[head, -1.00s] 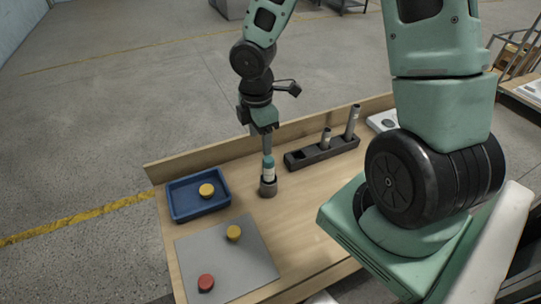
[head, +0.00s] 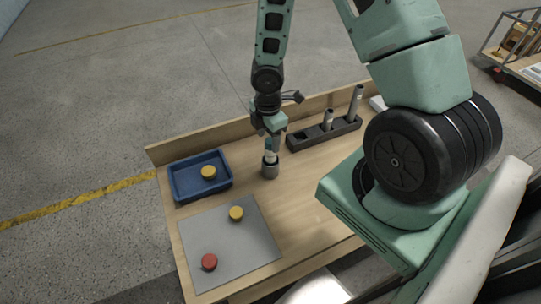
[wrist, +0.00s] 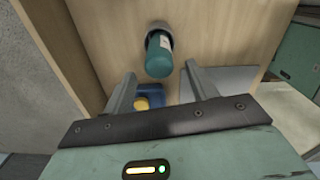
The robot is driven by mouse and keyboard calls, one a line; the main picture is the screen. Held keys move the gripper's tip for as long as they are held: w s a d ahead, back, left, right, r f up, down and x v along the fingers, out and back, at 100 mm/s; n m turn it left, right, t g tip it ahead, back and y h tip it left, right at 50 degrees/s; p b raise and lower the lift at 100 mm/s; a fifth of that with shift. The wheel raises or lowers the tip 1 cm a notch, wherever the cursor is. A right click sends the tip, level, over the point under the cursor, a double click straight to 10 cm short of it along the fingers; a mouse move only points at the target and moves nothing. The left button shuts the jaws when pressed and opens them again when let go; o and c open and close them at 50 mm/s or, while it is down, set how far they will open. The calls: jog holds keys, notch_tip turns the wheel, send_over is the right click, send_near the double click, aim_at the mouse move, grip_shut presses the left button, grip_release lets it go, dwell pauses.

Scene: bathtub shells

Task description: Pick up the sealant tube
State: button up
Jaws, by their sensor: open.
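The sealant tube, teal with a white band, stands upright in a small grey round holder (head: 270,171) on the wooden table. In the head view the sealant tube (head: 270,157) shows just under my gripper (head: 269,145), which partly covers its upper part. In the wrist view the tube (wrist: 159,56) is seen end-on from above, its teal end towards me and its base in the holder (wrist: 159,27). My gripper (wrist: 157,79) is open, and its two fingers are spread wider than the tube. The tube lies slightly beyond the fingertips in that view, and nothing is held.
A black rack (head: 325,134) with two grey tubes stands to the right of the holder. A blue tray (head: 188,191) with a yellow disc is to the left. A grey mat (head: 225,265) in front carries a yellow and a red disc. A raised board (head: 205,138) edges the table's back.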

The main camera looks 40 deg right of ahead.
aim_at(270, 148)
jog(key=shift+d+f, duration=0.2)
jog(key=shift+f, duration=1.15)
jog(key=shift+d+f, duration=0.15)
jog(key=shift+f, duration=1.2)
jog(key=c, duration=1.1)
